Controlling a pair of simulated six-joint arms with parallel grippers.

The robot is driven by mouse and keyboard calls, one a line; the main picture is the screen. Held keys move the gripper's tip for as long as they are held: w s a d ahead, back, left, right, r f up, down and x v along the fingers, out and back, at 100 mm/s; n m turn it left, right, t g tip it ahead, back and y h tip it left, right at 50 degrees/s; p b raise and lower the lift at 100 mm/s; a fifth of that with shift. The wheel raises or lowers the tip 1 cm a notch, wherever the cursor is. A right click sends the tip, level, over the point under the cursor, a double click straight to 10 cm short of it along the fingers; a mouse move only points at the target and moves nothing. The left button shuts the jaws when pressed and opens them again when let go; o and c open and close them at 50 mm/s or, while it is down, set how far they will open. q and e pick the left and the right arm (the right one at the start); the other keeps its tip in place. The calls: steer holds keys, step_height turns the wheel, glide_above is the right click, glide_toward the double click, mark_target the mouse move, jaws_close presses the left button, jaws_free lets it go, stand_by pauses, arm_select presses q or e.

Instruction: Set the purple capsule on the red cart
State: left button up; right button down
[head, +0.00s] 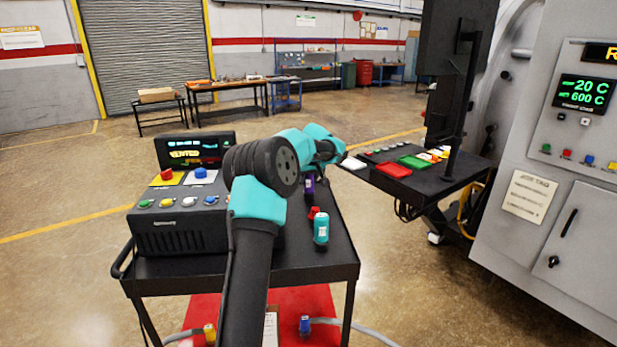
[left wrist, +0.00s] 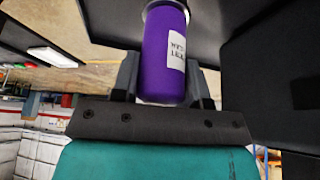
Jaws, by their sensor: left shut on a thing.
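The purple capsule (left wrist: 165,55) is between the two fingers of my left gripper (left wrist: 163,78) in the left wrist view, with a white label on its side. My left gripper is shut on it. In the head view a small part of the purple capsule (head: 309,187) shows below my teal wrist, over the cart's right side. My own arm hides most of the gripper. I cannot tell whether the capsule touches the surface under it. The near cart has a black top (head: 300,268) and a red area (head: 318,302) below it. My right gripper is not in view.
A teal capsule (head: 321,228) stands on the cart's right side, with a small red item (head: 313,211) beside it. A control box (head: 180,232) with buttons fills the left. A black side table (head: 440,174) and the grey furnace (head: 530,195) stand to the right.

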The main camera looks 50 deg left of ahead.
arm_select(q)
steer(key=o, duration=1.1)
steer(key=v, duration=1.2)
steer(key=shift+r, duration=0.1)
